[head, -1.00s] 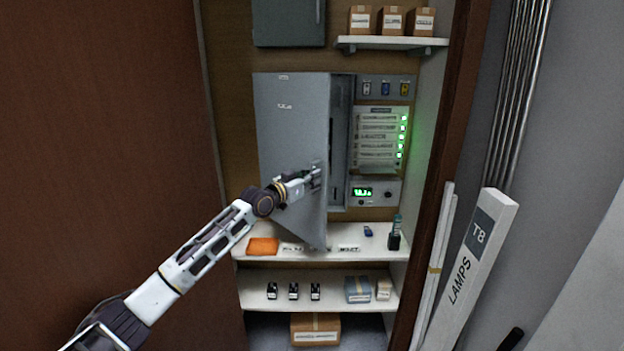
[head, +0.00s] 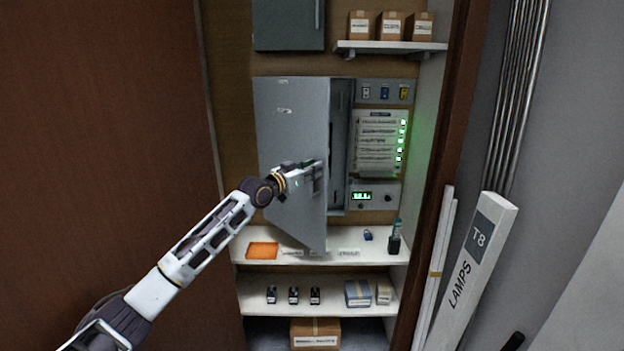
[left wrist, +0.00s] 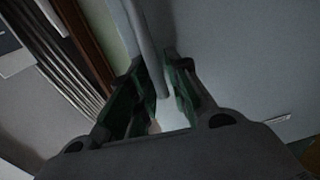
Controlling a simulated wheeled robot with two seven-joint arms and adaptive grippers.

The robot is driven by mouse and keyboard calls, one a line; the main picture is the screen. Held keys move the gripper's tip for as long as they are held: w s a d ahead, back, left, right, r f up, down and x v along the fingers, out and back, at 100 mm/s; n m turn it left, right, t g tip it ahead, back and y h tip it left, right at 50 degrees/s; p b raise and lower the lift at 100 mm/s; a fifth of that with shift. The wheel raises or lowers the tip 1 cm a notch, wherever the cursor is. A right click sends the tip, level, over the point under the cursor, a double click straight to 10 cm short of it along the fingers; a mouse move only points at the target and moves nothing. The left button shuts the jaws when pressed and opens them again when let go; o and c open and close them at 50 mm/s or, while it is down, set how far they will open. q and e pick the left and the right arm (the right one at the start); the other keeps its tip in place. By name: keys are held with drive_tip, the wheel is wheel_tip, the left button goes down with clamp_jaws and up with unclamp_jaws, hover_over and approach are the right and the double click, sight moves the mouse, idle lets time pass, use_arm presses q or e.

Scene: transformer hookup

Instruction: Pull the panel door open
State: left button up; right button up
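The grey panel door (head: 288,120) stands partly open, swung out from its left side, with the panel's dark inside showing at its right. My left gripper (head: 316,169) is at the door handle (head: 319,183), near the door's right edge at mid-height. In the left wrist view the two green-padded fingers (left wrist: 160,78) lie on either side of a grey bar (left wrist: 148,45), which looks like the handle. The bar sits close to both fingers; whether they press on it is unclear. The door face (left wrist: 245,60) fills the right of that view. My right gripper is not in view.
A shelf (head: 385,250) with an orange item (head: 262,250) and small tags lies below the door. Lit switches (head: 380,140) are at the door's right. A brown wall (head: 110,120) stands at left; a lamp box (head: 480,250) leans at right.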

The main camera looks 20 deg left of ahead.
sight(320, 149)
use_arm(q)
drive_tip(key=shift+r, duration=2.95)
drive_tip(key=c, duration=0.4)
drive_tip(key=shift+s, duration=0.1)
clamp_jaws()
